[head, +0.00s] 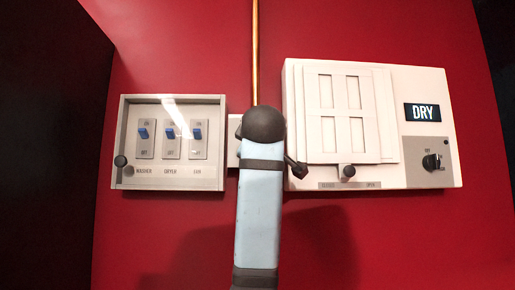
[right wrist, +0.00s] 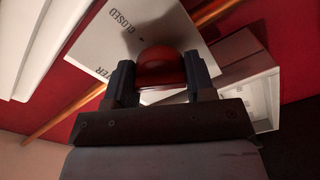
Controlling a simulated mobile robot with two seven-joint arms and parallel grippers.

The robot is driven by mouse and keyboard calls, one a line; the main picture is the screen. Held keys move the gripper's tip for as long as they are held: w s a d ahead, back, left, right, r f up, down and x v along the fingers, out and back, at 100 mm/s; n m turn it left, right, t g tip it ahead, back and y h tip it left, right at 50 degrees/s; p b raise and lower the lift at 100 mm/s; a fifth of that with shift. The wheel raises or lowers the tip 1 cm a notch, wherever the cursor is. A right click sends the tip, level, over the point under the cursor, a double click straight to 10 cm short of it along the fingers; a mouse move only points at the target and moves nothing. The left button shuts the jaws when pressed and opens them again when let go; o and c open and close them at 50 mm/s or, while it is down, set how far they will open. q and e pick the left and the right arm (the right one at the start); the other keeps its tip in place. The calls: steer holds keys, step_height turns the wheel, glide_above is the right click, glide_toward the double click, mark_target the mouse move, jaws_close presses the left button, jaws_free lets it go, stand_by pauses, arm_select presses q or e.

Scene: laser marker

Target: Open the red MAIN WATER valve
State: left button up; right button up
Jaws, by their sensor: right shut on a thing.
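The red MAIN WATER valve knob (right wrist: 160,66) shows in the right wrist view, in front of a white plate (right wrist: 118,42) with the word CLOSED and part of another word. My right gripper (right wrist: 161,80) has its two dark fingers on either side of the knob and is shut on it. In the head view my right arm hides the valve and the gripper; only a sliver of the plate (head: 233,132) shows beside it. My left gripper is in neither view.
A switch box (head: 172,181) with blue switches and a clear cover hangs to the left on the red wall (head: 180,50). A white dryer panel (head: 391,85) with a DRY display (head: 426,113) is close to the right of my arm. A copper pipe (head: 255,50) runs up above.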

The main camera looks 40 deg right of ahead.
steer(key=n, duration=0.3)
steer(key=shift+r+n, duration=0.1)
steer(key=shift+n, duration=1.2)
steer(key=o, duration=0.9)
steer(key=shift+s, duration=0.1)
